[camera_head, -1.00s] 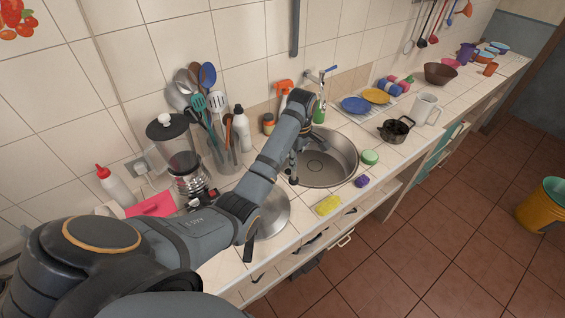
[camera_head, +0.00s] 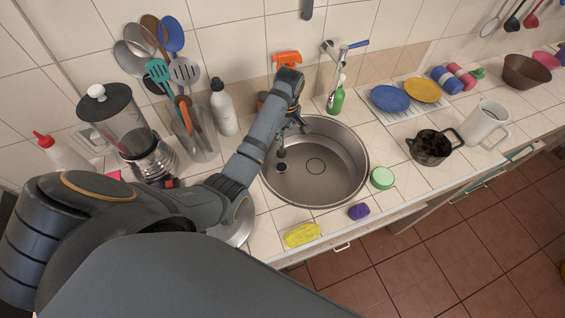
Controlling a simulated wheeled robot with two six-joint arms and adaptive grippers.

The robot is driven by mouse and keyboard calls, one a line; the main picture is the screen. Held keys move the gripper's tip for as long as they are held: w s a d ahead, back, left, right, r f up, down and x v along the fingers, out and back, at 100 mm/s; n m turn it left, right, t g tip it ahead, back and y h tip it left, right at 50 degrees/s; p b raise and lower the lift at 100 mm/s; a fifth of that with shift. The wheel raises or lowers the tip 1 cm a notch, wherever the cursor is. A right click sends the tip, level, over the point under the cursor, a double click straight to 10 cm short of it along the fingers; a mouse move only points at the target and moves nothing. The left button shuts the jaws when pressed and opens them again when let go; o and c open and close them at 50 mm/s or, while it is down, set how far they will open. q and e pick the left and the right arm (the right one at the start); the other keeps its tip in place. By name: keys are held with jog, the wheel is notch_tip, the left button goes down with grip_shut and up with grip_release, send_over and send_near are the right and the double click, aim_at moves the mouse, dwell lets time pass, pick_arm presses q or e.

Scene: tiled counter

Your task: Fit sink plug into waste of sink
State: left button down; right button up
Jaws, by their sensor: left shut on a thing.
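The round steel sink (camera_head: 345,178) is set into the counter. Its waste (camera_head: 315,166) shows as a round outline on the bowl floor. My left gripper (camera_head: 281,153) points down over the left part of the bowl, to the left of the waste. It is shut on the small dark sink plug (camera_head: 281,167), which shows just below the fingertips. The fingers are small and partly hidden by my arm. I cannot tell how high the plug is above the bowl floor. My right gripper is not in view.
A tap (camera_head: 340,62) and green bottle (camera_head: 336,100) stand behind the sink. A green sponge (camera_head: 382,178), purple cloth (camera_head: 359,211) and yellow cloth (camera_head: 302,235) lie by its front edge. A white bottle (camera_head: 223,108) and utensil holder stand left; a dark pot (camera_head: 431,147) stands right.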

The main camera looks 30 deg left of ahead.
pick_arm(q)
send_over(283, 154)
notch_tip(283, 154, down, 5)
jog(key=shift+d+r+p, duration=0.1)
jog(key=shift+r+p, duration=0.05)
jog(key=shift+p, duration=0.3)
jog(key=shift+w+f, duration=0.1)
jog(key=shift+f, duration=0.95)
notch_tip(283, 154, down, 2)
jog(key=shift+f, duration=0.5)
jog(key=c, duration=0.7)
grip_release()
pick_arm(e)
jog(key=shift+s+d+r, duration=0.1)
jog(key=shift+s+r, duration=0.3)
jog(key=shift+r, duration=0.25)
